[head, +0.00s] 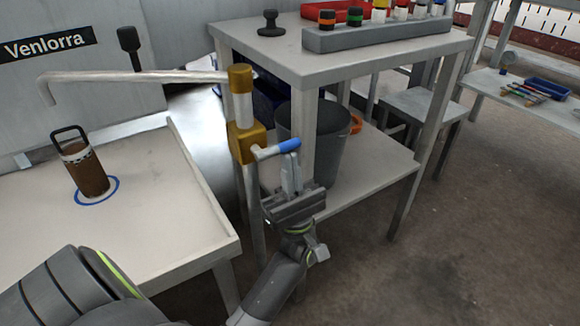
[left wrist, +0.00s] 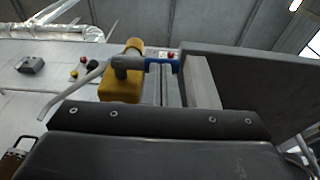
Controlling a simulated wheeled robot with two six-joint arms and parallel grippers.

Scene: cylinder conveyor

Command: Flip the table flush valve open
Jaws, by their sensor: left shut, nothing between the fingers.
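The flush valve (head: 242,142) is a yellow brass body on an upright pipe beside the left table. Its short lever ends in a blue handle (head: 289,146) and sticks out to the right. In the left wrist view the yellow body (left wrist: 120,88) and the blue handle (left wrist: 162,62) show above the gripper's dark housing. My left gripper (head: 290,162) is shut and empty, its fingers pointing up right by the blue handle. I cannot tell whether they touch it. My right gripper is not in view.
A long spout pipe (head: 135,77) runs left from the valve's top over the left table (head: 150,230). A brown tumbler (head: 85,170) stands there on a blue ring. Behind the gripper are a grey bin (head: 318,135) and a shelved table (head: 340,62) with a bottle rack (head: 375,36).

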